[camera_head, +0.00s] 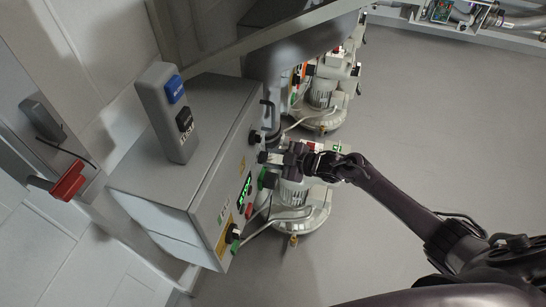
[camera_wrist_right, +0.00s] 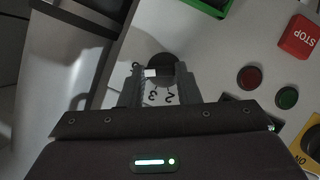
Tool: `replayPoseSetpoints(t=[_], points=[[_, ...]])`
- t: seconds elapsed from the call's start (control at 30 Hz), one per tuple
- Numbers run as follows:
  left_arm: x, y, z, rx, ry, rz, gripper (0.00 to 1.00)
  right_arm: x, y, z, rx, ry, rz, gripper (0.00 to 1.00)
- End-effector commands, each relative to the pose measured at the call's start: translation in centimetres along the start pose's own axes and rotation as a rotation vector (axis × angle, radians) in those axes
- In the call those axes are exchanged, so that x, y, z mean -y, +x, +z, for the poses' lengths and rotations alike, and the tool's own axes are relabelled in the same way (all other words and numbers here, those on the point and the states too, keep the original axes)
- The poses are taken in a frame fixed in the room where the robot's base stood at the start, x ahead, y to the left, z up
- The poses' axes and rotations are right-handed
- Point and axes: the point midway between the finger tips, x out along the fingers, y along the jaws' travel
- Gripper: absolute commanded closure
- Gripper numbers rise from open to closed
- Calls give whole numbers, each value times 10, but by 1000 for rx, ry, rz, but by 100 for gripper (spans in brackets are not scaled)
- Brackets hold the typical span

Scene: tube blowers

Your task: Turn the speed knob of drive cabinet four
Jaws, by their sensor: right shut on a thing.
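The grey drive cabinet (camera_head: 215,135) fills the left middle of the head view, its front panel facing right. No number four is readable on it. In the right wrist view the dark round speed knob (camera_wrist_right: 161,66) stands on the panel, with a small white mark and a printed dial beside it. My right gripper (camera_head: 268,157) reaches the panel from the right in the head view. In the right wrist view its two fingers (camera_wrist_right: 155,88) are closed on either side of the knob. The fingers hide part of the knob and dial. My left gripper is not in view.
Blower machines (camera_head: 305,205) stand behind; the floor at right is clear.

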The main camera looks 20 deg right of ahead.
Motion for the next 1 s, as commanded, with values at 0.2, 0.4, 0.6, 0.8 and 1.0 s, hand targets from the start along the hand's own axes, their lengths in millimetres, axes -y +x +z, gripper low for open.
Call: replayPoseSetpoints(t=[0.2,0.4,0.6,0.8,1.0], points=[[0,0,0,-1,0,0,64,-2,0,0,-1,100,-39,93],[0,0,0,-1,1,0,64,-2,0,1,-1,148,-59,93],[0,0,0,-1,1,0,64,-2,1,1,-1,161,-65,93],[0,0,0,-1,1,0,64,-2,1,1,-1,162,-65,93],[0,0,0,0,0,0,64,-2,1,1,-1,162,-66,57]])
